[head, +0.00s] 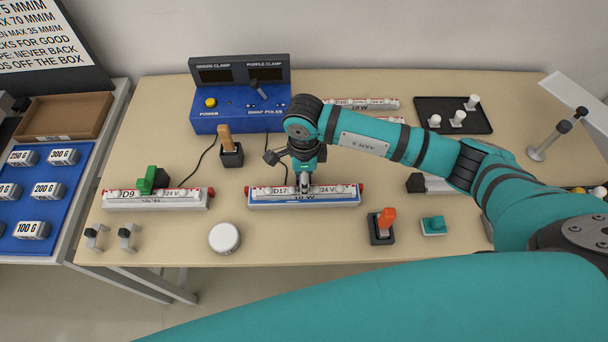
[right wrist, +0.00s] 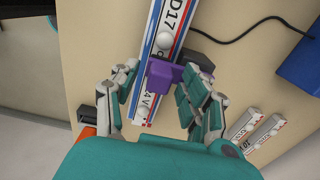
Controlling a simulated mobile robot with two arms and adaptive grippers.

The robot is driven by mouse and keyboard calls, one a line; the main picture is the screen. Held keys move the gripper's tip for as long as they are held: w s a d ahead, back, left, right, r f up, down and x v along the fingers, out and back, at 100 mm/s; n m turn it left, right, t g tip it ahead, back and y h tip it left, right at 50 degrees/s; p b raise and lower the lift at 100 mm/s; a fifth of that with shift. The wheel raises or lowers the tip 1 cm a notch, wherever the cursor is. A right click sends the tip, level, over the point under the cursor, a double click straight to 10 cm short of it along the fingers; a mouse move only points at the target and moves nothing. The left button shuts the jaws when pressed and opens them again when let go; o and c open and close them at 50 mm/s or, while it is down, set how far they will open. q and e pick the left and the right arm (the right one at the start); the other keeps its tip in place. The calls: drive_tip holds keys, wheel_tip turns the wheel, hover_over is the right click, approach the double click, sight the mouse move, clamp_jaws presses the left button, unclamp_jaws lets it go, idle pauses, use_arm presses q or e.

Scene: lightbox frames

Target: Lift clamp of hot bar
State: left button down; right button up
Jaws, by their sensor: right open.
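A white light bar marked D17 (head: 335,201) lies in the middle of the table. In the right wrist view a purple clamp (right wrist: 163,76) sits across the D17 bar (right wrist: 172,22). My right gripper (head: 304,186) points down over the bar's middle. In the right wrist view its open fingers (right wrist: 156,98) are on either side of the bar at the purple clamp; I cannot tell whether they touch it. A green clamp (head: 150,179) sits on the D9 bar (head: 155,202) at the left. My left gripper is not in view.
A blue power box (head: 215,122) stands behind, with cables leading forward. Wooden-handled (head: 225,138) and orange-handled (head: 387,217) tools stand in dark holders. A black tray (head: 425,106) is at back right.

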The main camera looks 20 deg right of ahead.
clamp_jaws()
idle(0.5)
